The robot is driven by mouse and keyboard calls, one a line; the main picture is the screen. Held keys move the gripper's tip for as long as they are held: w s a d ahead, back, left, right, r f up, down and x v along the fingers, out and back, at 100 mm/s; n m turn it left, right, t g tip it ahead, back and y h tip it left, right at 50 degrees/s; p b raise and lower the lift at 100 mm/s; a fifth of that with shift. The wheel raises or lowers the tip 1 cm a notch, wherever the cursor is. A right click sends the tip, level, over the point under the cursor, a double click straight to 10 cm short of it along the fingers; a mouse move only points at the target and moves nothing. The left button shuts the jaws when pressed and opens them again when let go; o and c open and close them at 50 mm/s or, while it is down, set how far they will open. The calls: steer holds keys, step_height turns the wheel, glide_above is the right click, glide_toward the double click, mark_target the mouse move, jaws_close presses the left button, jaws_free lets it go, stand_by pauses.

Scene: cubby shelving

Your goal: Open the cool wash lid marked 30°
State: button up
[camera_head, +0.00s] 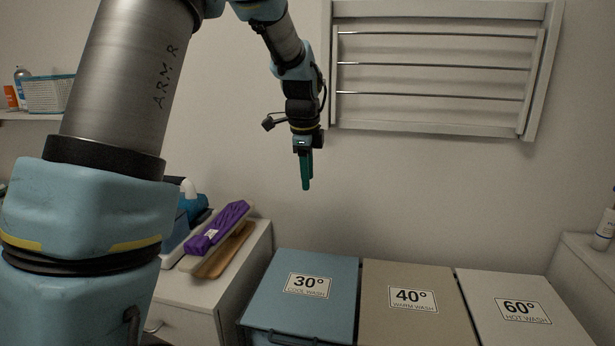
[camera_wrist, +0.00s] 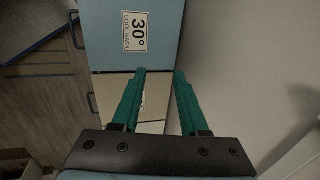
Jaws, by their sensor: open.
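The cool wash lid (camera_head: 318,271) is blue with a white label reading 30° and lies closed, leftmost of three lids in the head view. A dark handle (camera_head: 298,338) runs along its front edge. The lid also shows at the top of the wrist view (camera_wrist: 155,55), with its label turned sideways and the dark handle (camera_wrist: 76,29) at its left edge. My gripper (camera_head: 306,186) hangs pointing down, above and behind the lid, apart from it. In the wrist view its two green fingers (camera_wrist: 160,72) are spread, with nothing between them.
A beige 40° warm wash lid (camera_head: 412,277) and a white 60° hot wash lid (camera_head: 520,285) lie to the right, both closed. A cabinet (camera_head: 190,290) with a purple item (camera_head: 217,228) on it stands left. A drying rack (camera_head: 435,125) hangs on the wall. Air above the lids is clear.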

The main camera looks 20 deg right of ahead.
steer(key=b+v, duration=0.2)
steer(key=v, duration=0.8)
steer(key=shift+r, duration=0.2)
steer(key=shift+c, duration=0.4)
steer(key=shift+c, duration=1)
steer(key=shift+f, duration=0.1)
